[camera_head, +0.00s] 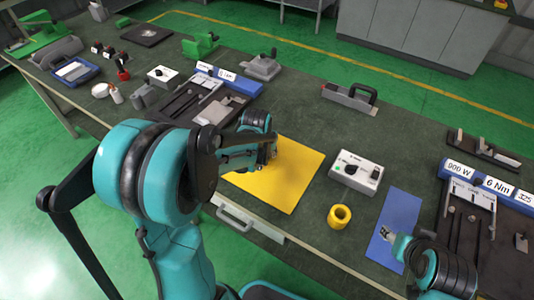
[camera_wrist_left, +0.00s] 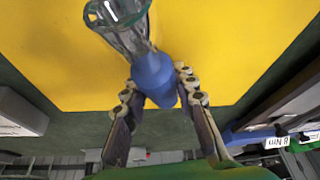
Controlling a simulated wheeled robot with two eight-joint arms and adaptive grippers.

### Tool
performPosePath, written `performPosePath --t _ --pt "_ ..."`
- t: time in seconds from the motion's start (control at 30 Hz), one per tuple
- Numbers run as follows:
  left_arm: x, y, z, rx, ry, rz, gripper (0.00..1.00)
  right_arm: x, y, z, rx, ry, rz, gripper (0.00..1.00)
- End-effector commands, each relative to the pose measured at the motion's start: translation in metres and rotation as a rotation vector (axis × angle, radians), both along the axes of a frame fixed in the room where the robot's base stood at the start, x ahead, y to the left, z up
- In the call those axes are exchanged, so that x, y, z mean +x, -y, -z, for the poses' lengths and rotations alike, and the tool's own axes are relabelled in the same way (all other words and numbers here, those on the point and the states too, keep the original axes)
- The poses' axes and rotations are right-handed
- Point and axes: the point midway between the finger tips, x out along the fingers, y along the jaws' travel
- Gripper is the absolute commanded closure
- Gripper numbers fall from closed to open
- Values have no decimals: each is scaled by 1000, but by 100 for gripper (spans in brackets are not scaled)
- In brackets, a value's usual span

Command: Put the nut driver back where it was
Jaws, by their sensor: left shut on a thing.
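My left gripper (camera_head: 270,152) is over the yellow mat (camera_head: 300,185) in the head view; my own arm hides part of that area. The nut driver cannot be made out in the head view. My right gripper (camera_head: 392,238) is low over the blue mat (camera_head: 404,212); its jaws are too small to tell.
A white control box (camera_head: 357,170) and a yellow ring (camera_head: 339,216) stand between the mats. A dark tool tray (camera_head: 497,255) with labels lies at the right. Another tray with a blue label strip (camera_head: 215,72) lies at the back left.

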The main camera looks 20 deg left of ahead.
Motion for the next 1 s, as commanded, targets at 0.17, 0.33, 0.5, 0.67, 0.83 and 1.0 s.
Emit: performPosePath --t 0.17,0.33,0.5,0.67,0.83,1.0 --pt "0 0 -2 0 1 0 100 0 0 -2 0 0 0 52" --pt "0 0 2 0 0 0 67 0 0 2 0 0 0 52" --pt "0 0 1 0 0 0 52 0 0 1 0 0 0 52" --pt "0 0 1 0 0 0 52 0 0 1 0 0 0 52" --pt "-3 0 -10 0 0 0 52 0 0 -6 0 0 0 52" --pt "-16 2 -43 0 0 0 52 0 0 -22 0 0 0 52"
